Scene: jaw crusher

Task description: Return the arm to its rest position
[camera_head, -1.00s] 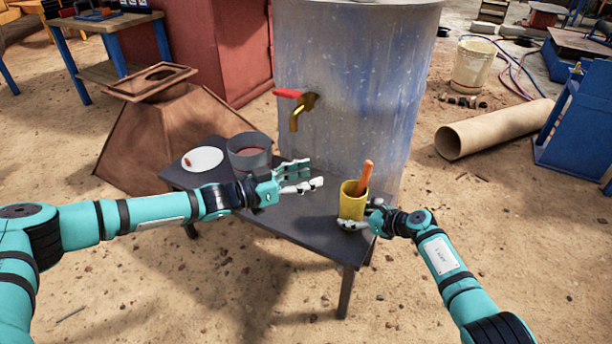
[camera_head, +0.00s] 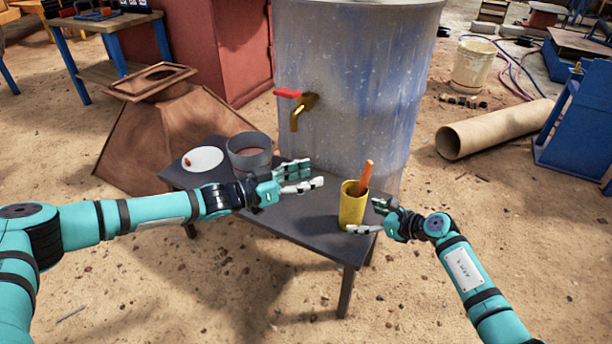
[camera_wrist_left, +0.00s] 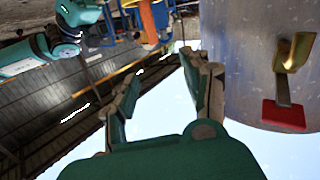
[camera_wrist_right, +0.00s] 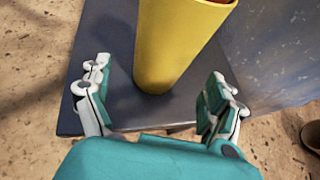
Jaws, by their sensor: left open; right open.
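My right gripper (camera_head: 372,217) is open and empty at the right edge of the small dark table (camera_head: 305,236). A yellow cup (camera_head: 352,204) with an orange stick (camera_head: 366,177) in it stands upright on the table, just beyond the right fingers. The right wrist view shows the yellow cup (camera_wrist_right: 172,45) ahead of the spread fingers (camera_wrist_right: 158,85), apart from them. My left gripper (camera_head: 302,179) is open and empty over the table, in front of the drum. The left wrist view shows its spread fingers (camera_wrist_left: 160,85) and no object between them.
A grey pot (camera_head: 249,155) and a white plate (camera_head: 202,159) stand at the table's left end. A large metal drum (camera_head: 360,80) with a red-handled brass tap (camera_head: 299,108) stands behind. A brown pipe (camera_head: 495,128) lies right. The sandy ground at front right is clear.

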